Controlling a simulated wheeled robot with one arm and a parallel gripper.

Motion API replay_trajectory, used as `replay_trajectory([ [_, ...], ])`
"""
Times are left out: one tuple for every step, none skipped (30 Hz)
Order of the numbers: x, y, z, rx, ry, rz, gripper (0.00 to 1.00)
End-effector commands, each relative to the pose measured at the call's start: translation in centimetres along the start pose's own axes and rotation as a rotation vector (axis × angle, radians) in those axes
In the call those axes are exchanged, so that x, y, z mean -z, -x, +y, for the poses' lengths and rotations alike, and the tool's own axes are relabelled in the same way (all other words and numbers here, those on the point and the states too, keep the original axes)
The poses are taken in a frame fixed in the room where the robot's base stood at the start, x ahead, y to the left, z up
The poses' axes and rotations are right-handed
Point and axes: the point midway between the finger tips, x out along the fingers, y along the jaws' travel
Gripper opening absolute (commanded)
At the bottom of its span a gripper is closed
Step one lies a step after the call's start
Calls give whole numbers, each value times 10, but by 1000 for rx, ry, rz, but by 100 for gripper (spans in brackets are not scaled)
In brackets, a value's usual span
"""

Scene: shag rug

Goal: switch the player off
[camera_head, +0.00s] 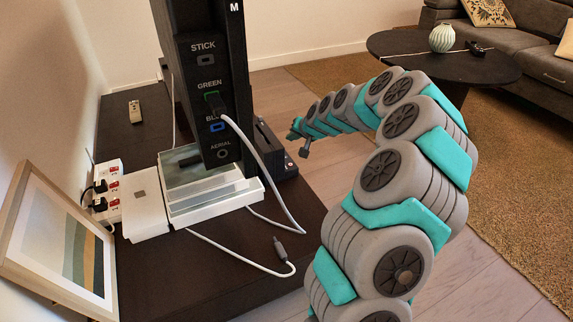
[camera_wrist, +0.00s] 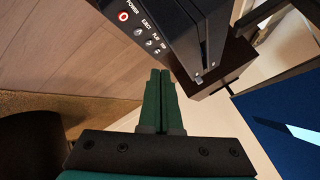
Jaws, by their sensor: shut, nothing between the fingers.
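The player is a black box (camera_wrist: 185,22) at the top of the wrist view. Its front carries a POWER button with a red ring (camera_wrist: 123,16), then EJECT, PLAY and another small button in a row. In the head view the player (camera_head: 278,160) stands on the dark bench, partly hidden behind the black screen. My gripper (camera_wrist: 160,72) has its green fingers together, with nothing between them. Its tips point towards the player's front, apart from the POWER button, which is up and left of them. In the head view my gripper (camera_head: 294,134) is right of the player.
The black screen's edge (camera_head: 200,80) has labelled sockets, with a white cable plugged at GREEN. A loose cable end (camera_head: 281,250) lies on the bench (camera_head: 215,270). Open floor lies right.

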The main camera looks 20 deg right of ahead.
Motion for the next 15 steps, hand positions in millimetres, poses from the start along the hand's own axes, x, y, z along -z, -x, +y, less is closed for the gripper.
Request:
replay_trajectory([
  [0, 0, 0, 0, 0, 0, 0],
  [0, 0, 0, 0, 0, 0, 0],
  [0, 0, 0, 0, 0, -1, 0],
  [0, 0, 0, 0, 0, -1, 0],
  [0, 0, 0, 0, 1, -1, 0],
  [0, 0, 0, 0, 1, -1, 0],
  [0, 0, 0, 0, 1, -1, 0],
  [-1, 0, 0, 0, 1, -1, 0],
  [-1, -1, 0, 0, 1, -1, 0],
  [-2, -1, 0, 0, 1, -1, 0],
  [-2, -2, 1, 0, 1, -2, 0],
  [-3, -3, 2, 0, 1, -2, 0],
  [-4, -4, 2, 1, 0, -2, 0],
  [-5, -6, 4, 1, 0, -2, 0],
  [-6, -8, 5, 1, 0, -3, 0],
])
